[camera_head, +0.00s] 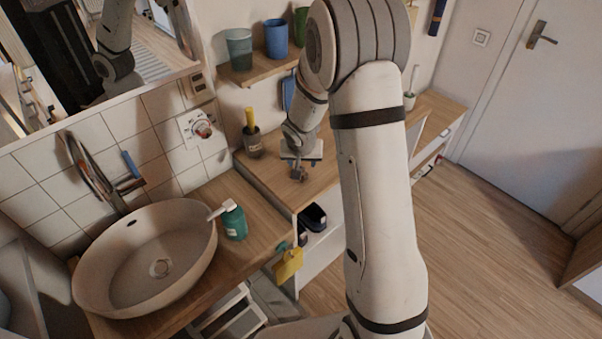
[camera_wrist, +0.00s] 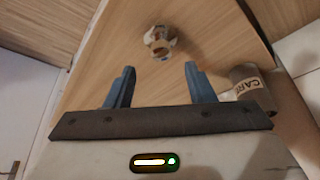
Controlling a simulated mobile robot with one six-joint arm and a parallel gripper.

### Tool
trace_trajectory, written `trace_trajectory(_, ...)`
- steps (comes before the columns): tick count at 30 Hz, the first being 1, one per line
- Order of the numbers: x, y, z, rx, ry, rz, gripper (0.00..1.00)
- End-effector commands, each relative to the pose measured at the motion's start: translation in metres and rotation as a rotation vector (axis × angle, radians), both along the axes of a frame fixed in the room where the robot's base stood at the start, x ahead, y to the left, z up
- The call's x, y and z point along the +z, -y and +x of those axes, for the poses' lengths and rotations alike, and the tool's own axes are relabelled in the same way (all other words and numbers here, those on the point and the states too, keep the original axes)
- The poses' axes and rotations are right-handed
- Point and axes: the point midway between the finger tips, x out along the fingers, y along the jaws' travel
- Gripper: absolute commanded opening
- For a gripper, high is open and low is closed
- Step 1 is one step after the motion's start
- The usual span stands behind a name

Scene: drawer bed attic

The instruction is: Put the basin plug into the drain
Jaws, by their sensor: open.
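The basin (camera_head: 95,270) is a beige oval bowl at the left in the head view, with its drain (camera_head: 160,267) at the bottom. My gripper (camera_head: 299,163) points down over the wooden counter to the right of the basin. In the wrist view my gripper (camera_wrist: 158,80) has its two blue-grey fingers spread, with nothing between them. A small pale and brown object (camera_wrist: 158,41), probably the basin plug, sits on the wood beyond the fingertips. It also shows just below the fingers in the head view (camera_head: 298,174).
A teal soap bottle (camera_head: 233,221) stands right of the basin, and a yellow tag (camera_head: 288,264) hangs at the counter edge. A labelled cup (camera_head: 252,143), also in the wrist view (camera_wrist: 249,82), stands near my gripper. A shelf with cups (camera_head: 238,48) is above.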

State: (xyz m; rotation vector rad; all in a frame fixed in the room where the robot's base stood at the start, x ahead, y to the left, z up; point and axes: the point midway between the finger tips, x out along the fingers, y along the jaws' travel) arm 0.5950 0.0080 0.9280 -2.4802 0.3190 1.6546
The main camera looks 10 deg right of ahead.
Motion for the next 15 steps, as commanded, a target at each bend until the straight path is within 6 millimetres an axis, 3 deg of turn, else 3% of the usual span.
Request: trace_trajectory(15,-0.059,0.003,0.021,0.0,-0.002,0.0,0.49)
